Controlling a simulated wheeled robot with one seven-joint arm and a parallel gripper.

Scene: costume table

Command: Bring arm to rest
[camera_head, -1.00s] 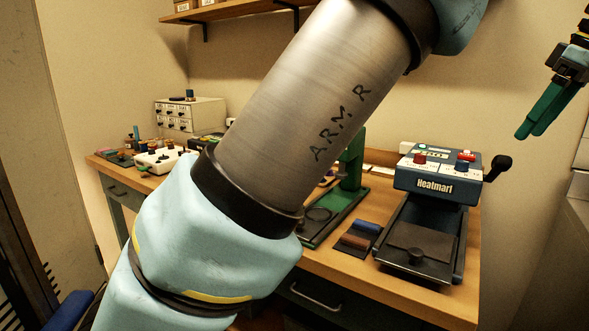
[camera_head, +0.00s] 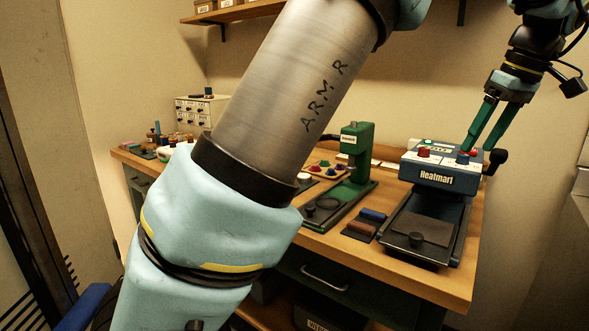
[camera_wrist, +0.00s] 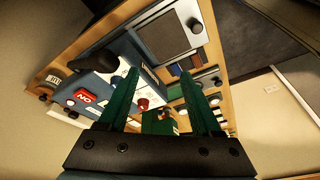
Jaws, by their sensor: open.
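My gripper (camera_head: 476,152) is at the upper right of the head view, with two green fingers pointing down in front of and over the top of the blue Heatmart press (camera_head: 440,180). The fingers are apart with nothing between them. In the wrist view my gripper (camera_wrist: 158,82) also shows open and empty, with the press (camera_wrist: 105,85) beyond its left finger. Whether a fingertip touches the press cannot be told. My arm's grey link crosses the middle of the head view and hides part of the table.
The wooden table (camera_head: 420,283) holds a green hand press (camera_head: 357,150), a small tray with coloured pieces (camera_head: 327,170), blue and brown rolls (camera_head: 365,222) and a white drawer cabinet (camera_head: 197,112). A shelf (camera_head: 232,14) hangs above. Floor space lies right of the table.

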